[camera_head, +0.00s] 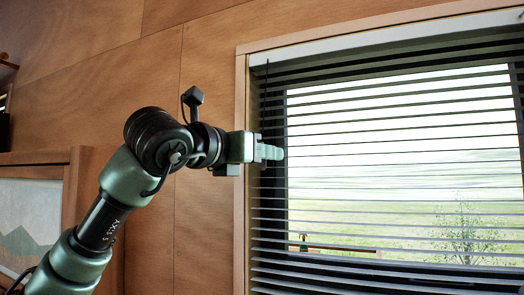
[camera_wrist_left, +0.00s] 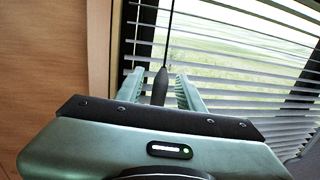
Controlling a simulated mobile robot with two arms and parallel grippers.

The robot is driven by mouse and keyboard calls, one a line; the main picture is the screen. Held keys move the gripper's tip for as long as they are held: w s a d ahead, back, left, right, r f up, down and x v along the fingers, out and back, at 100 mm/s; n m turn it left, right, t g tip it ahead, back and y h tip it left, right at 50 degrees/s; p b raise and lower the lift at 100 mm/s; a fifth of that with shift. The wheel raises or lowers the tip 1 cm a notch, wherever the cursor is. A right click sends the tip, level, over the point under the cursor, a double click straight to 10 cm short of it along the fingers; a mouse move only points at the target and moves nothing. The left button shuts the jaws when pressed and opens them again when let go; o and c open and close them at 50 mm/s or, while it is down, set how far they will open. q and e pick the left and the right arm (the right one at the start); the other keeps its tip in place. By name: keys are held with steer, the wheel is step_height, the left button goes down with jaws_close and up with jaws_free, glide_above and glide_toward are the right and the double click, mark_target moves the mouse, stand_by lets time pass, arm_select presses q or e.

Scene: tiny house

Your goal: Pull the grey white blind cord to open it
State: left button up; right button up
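The window blind (camera_head: 390,85) hangs in the wooden frame, lowered, with its dark slats apart so daylight shows between them. A thin dark cord (camera_head: 266,95) hangs at the blind's left side. The cord also shows in the left wrist view (camera_wrist_left: 170,35), ending in a dark tapered pull (camera_wrist_left: 159,87). It looks dark rather than grey white. My left gripper (camera_head: 275,153) is at the blind's left edge. In the left wrist view, its fingers (camera_wrist_left: 160,86) are open, one on each side of the pull, with visible gaps. My right gripper is out of view.
The wooden window frame (camera_head: 241,200) stands just left of the blind, beside my left wrist. A wood-panelled wall (camera_head: 215,70) lies behind my arm. A framed picture (camera_head: 30,220) is at the lower left.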

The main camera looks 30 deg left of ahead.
arm_select(q)
jaws_close()
stand_by(1.4)
